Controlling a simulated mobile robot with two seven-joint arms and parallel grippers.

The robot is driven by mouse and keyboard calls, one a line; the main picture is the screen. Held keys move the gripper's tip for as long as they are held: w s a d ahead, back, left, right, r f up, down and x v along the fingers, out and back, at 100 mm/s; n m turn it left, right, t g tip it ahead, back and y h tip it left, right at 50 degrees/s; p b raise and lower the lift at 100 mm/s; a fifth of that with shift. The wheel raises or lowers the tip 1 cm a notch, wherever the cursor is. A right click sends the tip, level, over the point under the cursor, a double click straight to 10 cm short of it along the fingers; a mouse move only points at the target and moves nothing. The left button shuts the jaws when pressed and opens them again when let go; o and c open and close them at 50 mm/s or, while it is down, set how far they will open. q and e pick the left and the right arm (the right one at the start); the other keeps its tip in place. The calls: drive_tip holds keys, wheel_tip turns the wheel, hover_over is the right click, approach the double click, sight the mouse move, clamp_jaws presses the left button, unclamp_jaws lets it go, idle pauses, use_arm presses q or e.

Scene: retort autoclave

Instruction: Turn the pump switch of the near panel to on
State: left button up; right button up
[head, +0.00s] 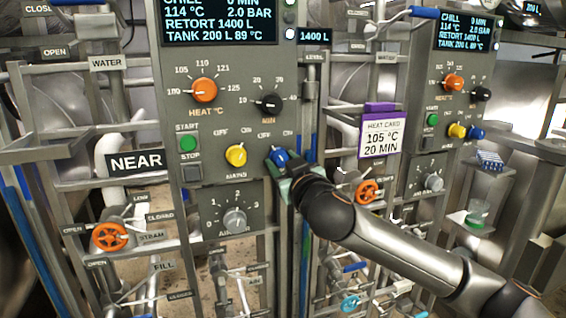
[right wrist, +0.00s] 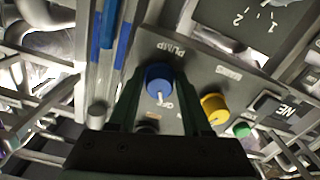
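The near panel (head: 222,110) carries a blue pump switch (head: 279,156) at its lower right, under the labels OFF and ON. Its white mark leans up-left, toward OFF. My right gripper (head: 285,164) is at this switch, coming from the lower right and covering part of it. In the right wrist view the blue pump switch (right wrist: 159,79) lies between the two finger ends, below the word PUMP. I cannot tell whether the fingers press on it. My left gripper is not in view.
A yellow switch (head: 236,155) is just left of the pump switch; a green start button (head: 188,143) is farther left. An air knob (head: 235,219) is below. A second panel (head: 440,110) stands at right. A heat card (head: 381,137) hangs between the panels.

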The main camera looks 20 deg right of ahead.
clamp_jaws()
drive_tip(key=shift+f, duration=0.1)
idle(0.3)
drive_tip(key=shift+a+f+m+b, duration=0.1)
drive_tip(key=shift+m+b, duration=0.65)
drive_tip(key=shift+m, duration=0.25)
drive_tip(key=m+b, duration=0.1)
drive_tip(key=m, duration=0.1)
drive_tip(key=shift+m, duration=0.4)
drive_tip(key=m, duration=0.3)
drive_tip(key=shift+a, duration=0.1)
drive_tip(key=shift+r+m+p, duration=0.15)
drive_tip(key=shift+m+p, duration=0.15)
drive_tip(key=shift+m, duration=0.65)
drive_tip(key=shift+r+m+p, duration=0.1)
drive_tip(key=shift+m+p, duration=0.2)
drive_tip(key=shift+m, duration=0.95)
